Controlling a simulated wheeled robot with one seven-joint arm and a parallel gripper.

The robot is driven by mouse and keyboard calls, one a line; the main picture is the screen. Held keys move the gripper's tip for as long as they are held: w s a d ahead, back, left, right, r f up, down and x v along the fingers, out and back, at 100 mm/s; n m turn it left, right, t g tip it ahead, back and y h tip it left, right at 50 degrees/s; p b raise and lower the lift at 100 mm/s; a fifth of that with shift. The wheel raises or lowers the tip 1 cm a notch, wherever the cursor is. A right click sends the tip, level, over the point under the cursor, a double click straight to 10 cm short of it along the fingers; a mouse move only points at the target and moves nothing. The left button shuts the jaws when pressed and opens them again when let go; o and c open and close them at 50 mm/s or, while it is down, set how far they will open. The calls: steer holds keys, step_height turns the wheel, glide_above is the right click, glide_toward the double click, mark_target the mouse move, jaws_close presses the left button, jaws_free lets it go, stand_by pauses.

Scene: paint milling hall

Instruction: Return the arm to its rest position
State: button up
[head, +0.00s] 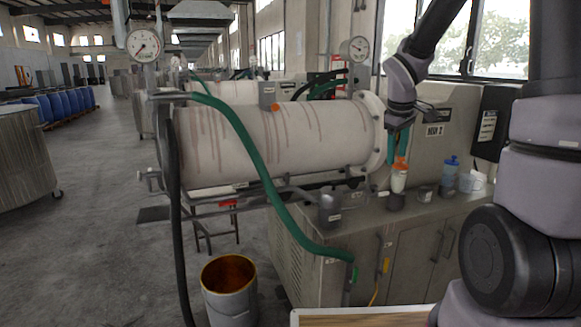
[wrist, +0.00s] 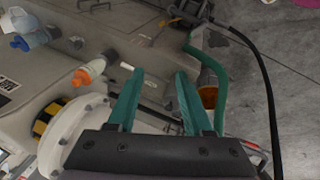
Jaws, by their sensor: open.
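My arm comes down from the top right of the head view. My gripper (head: 398,148) has teal fingers pointing down, at the right end of the horizontal mill drum (head: 270,140) and above the grey cabinet top (head: 365,212). In the wrist view my gripper (wrist: 160,74) has its two fingers apart, with nothing held between them. A white bottle with an orange cap (head: 399,180) stands below the fingers in the head view; it shows left of them in the wrist view (wrist: 92,70). I cannot tell the exact gap between the fingers and the bottle.
A blue-capped bottle (head: 450,172), a white mug (head: 473,183) and grey cups (head: 330,207) stand on the cabinet. A green hose (head: 250,150) hangs across the drum. An open bucket (head: 229,290) stands on the floor. The floor at left (head: 90,240) is clear.

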steer(key=s+a+r+m+t+y, duration=0.2)
steer(key=s+r+m, duration=0.3)
steer(key=s, duration=0.5)
steer(key=s+a+r+m+t+y, duration=0.1)
steer(key=s+r+m, duration=0.4)
steer(key=s+r, duration=0.5)
steer(key=shift+s+a+m+t+y, duration=0.4)
steer(key=shift+s+a, duration=0.3)
steer(key=shift+a, duration=0.15)
steer(key=shift+d, duration=0.1)
